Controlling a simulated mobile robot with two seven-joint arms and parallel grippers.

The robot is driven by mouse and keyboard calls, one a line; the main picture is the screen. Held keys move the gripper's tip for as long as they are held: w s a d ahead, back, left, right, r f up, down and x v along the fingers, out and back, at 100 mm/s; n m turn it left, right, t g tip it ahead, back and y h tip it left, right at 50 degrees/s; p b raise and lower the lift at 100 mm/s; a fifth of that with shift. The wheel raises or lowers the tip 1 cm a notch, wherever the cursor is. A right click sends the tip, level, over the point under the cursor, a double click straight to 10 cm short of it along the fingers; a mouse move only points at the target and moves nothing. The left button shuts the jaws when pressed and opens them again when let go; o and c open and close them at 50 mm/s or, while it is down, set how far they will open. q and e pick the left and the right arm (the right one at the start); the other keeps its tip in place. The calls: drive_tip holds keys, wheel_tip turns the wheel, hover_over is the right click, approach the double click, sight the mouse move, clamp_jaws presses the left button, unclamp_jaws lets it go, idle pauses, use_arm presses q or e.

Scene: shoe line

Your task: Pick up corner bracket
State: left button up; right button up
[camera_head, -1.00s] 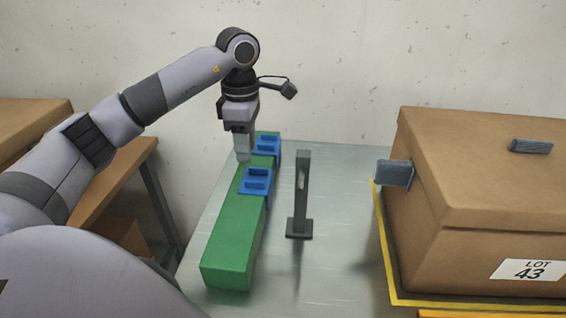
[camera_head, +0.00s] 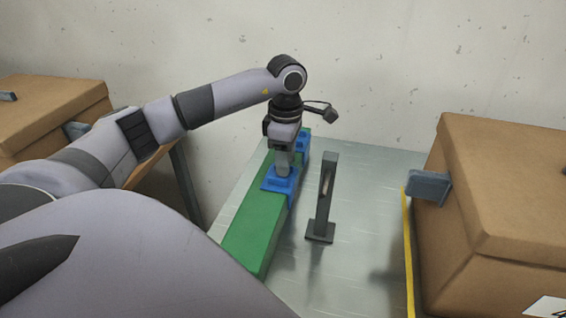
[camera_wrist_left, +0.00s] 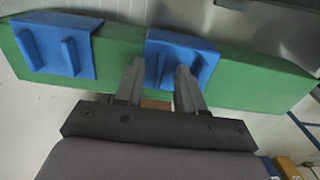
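Two blue corner brackets sit over the edge of a long green block (camera_head: 250,232). The near bracket (camera_head: 275,184) is under my left gripper (camera_head: 283,172); the far bracket (camera_head: 303,146) is partly hidden behind the gripper. In the left wrist view, the bracket at the fingers (camera_wrist_left: 203,52) has two upright ribs, and the other bracket (camera_wrist_left: 55,45) is at the left. My left gripper (camera_wrist_left: 160,80) is open there, its fingers apart on either side of one rib. I cannot tell whether they touch it. My right gripper is not in view.
A dark upright post on a foot (camera_head: 325,200) stands just right of the green block on the grey table (camera_head: 365,240). A large brown lidded box (camera_head: 500,200) with a grey handle stands at the right, another brown box (camera_head: 55,110) at the left.

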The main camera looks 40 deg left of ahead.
use_arm(q)
clamp_jaws()
drive_tip(key=shift+r, duration=0.1)
